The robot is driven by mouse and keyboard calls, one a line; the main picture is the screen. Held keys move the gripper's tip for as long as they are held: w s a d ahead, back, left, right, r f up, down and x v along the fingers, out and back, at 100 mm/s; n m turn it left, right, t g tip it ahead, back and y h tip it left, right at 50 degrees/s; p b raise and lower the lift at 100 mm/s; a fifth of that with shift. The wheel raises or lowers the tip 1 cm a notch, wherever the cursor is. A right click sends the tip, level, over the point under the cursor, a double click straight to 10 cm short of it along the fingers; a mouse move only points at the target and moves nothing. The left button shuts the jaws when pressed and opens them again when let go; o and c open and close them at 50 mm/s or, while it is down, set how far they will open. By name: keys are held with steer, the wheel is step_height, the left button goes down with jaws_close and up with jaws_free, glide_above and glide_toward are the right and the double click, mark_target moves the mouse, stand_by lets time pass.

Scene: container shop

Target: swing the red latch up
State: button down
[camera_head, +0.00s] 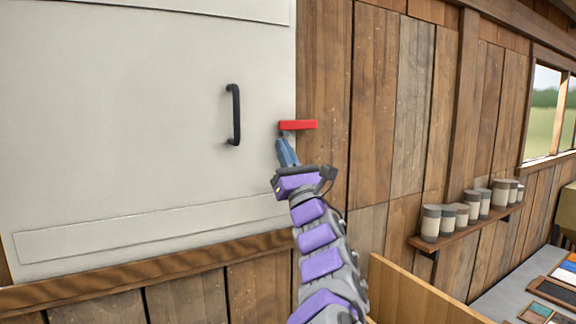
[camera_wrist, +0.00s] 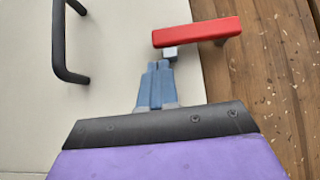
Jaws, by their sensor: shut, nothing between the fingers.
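The red latch (camera_head: 298,125) is a short bar lying level across the right edge of the white door panel (camera_head: 150,120) and the wood wall. In the wrist view the latch (camera_wrist: 197,32) shows with a small grey block under its left end. My gripper (camera_head: 284,150) is shut and empty, with its blue fingers just below the latch's left end. In the wrist view the fingertips of my gripper (camera_wrist: 160,66) are together, close under the grey block. I cannot tell if they touch it.
A black handle (camera_head: 234,114) stands out from the panel left of the latch. A shelf (camera_head: 470,226) with several canisters is on the wall at the right. A wooden board (camera_head: 415,295) and a table (camera_head: 510,290) are low at the right. The wall right of the latch is clear.

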steer(key=shift+s+a+r, duration=0.1)
steer(key=shift+a+r, duration=0.05)
steer(key=shift+r, duration=0.4)
steer(key=shift+d+r, duration=0.1)
steer(key=shift+d, duration=0.25)
steer(key=shift+m+h, duration=0.3)
steer(key=shift+m, duration=0.1)
